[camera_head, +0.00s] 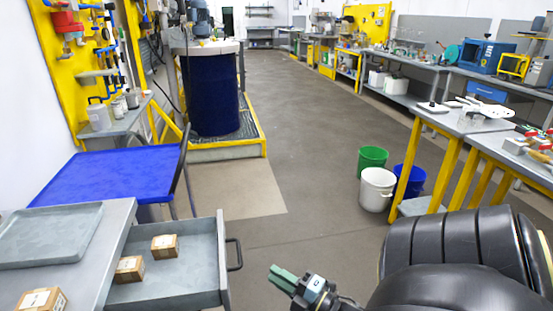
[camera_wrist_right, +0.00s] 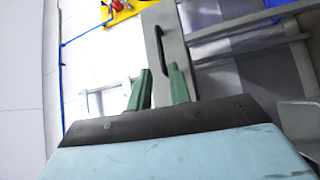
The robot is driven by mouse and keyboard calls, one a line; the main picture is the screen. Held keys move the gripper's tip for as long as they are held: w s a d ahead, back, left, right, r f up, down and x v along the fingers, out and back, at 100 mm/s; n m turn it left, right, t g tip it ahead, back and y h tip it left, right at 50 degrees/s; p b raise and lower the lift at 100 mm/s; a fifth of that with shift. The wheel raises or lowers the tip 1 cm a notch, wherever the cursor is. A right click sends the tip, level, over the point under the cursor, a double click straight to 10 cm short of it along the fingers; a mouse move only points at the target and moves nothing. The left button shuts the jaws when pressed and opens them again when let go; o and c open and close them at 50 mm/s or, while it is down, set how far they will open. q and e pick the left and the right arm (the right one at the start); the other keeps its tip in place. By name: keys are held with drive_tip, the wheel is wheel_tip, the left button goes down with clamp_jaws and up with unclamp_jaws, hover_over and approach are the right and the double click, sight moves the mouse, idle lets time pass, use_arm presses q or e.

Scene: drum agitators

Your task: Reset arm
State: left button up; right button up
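My right gripper (camera_head: 283,279) is at the bottom middle of the head view, over the floor and to the right of the open drawer. In the right wrist view its two green fingers (camera_wrist_right: 160,87) stand apart with nothing between them. The grey drawer (camera_head: 222,270) is pulled out, and its dark handle (camera_head: 235,254) is to the left of the gripper, apart from it. The drawer front also shows beyond the fingers in the right wrist view (camera_wrist_right: 168,25). My left gripper is in neither view.
Two small cardboard boxes, one nearer (camera_head: 129,268) and one farther (camera_head: 165,245), lie in the drawer. Another box (camera_head: 41,300) and a grey tray (camera_head: 50,237) sit on the counter. A blue drum (camera_head: 209,95) stands behind. Buckets (camera_head: 376,189) stand by the right bench; the middle floor is clear.

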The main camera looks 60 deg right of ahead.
idle(0.3)
drive_tip(key=s+a+f+m+g, duration=0.2)
drive_tip(key=f+m+g, duration=0.1)
drive_tip(key=f, duration=0.5)
drive_tip(key=s+a+f+m+g+h, duration=0.1)
drive_tip(key=s+a+f+m+g, duration=0.1)
drive_tip(key=f, duration=0.5)
drive_tip(key=s+a+f+m+g, duration=0.2)
drive_tip(key=f+m+g, duration=0.1)
drive_tip(key=f, duration=0.5)
drive_tip(key=s+a+f+m+g, duration=0.3)
drive_tip(key=s+f, duration=0.4)
drive_tip(key=s, duration=0.3)
drive_tip(key=s+a+f+m+g, duration=0.3)
drive_tip(key=s+a+f+g, duration=0.2)
drive_tip(key=s, duration=0.5)
wheel_tip(320, 180, down, 3)
drive_tip(key=shift+s+a+g+y, duration=0.2)
drive_tip(key=shift+g+y, duration=0.1)
drive_tip(key=shift+g, duration=0.9)
drive_tip(key=shift+w, duration=0.1)
